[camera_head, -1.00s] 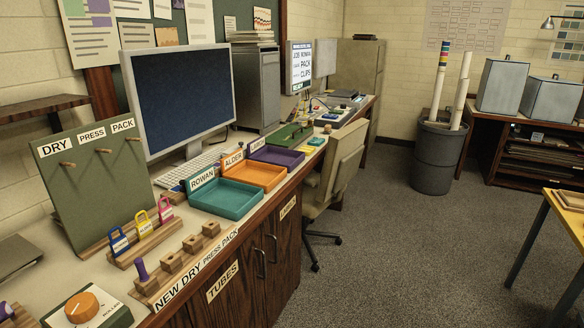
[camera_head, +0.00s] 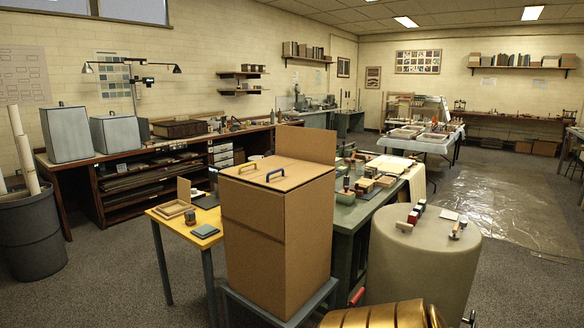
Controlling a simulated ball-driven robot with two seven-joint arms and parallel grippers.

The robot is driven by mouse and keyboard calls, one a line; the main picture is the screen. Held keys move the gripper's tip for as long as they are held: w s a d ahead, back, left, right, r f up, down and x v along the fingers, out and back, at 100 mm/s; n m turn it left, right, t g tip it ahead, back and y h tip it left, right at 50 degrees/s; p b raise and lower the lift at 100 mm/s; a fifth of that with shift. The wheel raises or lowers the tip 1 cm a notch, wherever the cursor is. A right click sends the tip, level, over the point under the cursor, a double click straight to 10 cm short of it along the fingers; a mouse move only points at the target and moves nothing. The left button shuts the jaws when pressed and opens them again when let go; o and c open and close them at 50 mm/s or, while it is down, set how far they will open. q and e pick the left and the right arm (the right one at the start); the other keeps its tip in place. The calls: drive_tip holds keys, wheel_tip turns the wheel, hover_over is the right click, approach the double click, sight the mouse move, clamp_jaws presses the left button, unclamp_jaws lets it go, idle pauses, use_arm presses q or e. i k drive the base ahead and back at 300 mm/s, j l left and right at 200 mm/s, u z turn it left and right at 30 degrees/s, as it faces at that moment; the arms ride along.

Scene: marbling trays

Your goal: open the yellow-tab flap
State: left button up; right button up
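A tall cardboard box (camera_head: 278,235) stands on a low grey-blue stand in the middle of the view. The top flap area around the tabs (camera_head: 262,182) lies flat and looks shut. Another cardboard flap (camera_head: 306,145) stands upright at the back right edge of the top. The inside of the box is hidden.
A yellow table (camera_head: 176,232) stands left of the box, and a green workbench (camera_head: 345,222) is behind it at right. A round grey-beige pedestal (camera_head: 420,262) stands close at right. Open floor (camera_head: 110,290) lies at front left.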

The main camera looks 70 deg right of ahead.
sight(247, 172)
drive_tip(key=z, duration=2.1)
drive_tip(key=i+z, duration=0.1)
